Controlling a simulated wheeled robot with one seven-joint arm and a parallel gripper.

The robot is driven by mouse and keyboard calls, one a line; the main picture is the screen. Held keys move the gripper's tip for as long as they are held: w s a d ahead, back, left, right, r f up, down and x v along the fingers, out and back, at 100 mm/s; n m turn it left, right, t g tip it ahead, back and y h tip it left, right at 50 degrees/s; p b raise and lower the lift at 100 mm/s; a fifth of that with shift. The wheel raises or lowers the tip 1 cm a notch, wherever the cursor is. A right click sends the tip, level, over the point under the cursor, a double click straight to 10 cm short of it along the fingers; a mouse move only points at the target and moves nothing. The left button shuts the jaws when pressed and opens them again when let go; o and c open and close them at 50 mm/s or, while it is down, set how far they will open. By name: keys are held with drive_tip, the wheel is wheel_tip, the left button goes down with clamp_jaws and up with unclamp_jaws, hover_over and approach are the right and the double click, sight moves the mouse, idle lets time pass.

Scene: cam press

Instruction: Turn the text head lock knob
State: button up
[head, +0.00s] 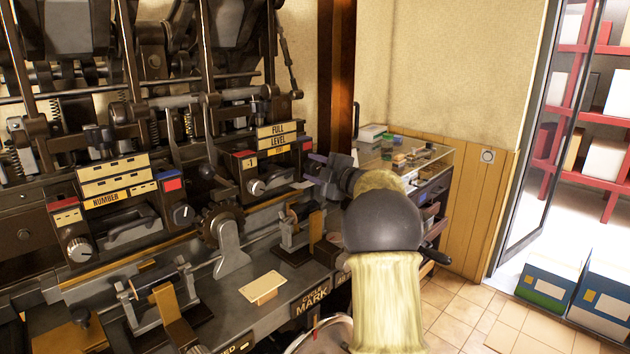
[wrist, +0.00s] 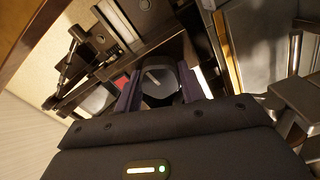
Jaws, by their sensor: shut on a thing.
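A dark round knob (wrist: 161,84) with a light pointer line shows in the wrist view, between the two purple-grey fingers. My gripper (wrist: 158,92) is shut on this knob, one finger on each side. In the head view my gripper (head: 308,172) reaches in from the right to the right end of the machine head marked FULL LEVEL (head: 278,138). The held knob cannot be made out there, as the fingers cover it. I cannot read a label for it in either view.
A silver knob (head: 257,187) sits just left of my gripper, and more knobs (head: 79,250) are on the NUMBER head (head: 110,195). Shafts and brackets (head: 230,250) lie below. A glass-topped cabinet (head: 400,155) stands behind my arm. The tiled floor (head: 465,310) at right is open.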

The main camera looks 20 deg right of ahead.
drive_tip(key=shift+f+n+b, duration=0.2)
drive_tip(key=shift+n+b, duration=0.65)
drive_tip(key=shift+n, duration=0.25)
drive_tip(key=o, duration=1)
drive_tip(key=shift+r, duration=0.1)
drive_tip(key=shift+c, duration=0.2)
drive_tip(key=b+v, duration=0.2)
drive_tip(key=v, duration=1.5)
drive_tip(key=shift+s, duration=0.2)
drive_tip(key=shift+d, duration=0.1)
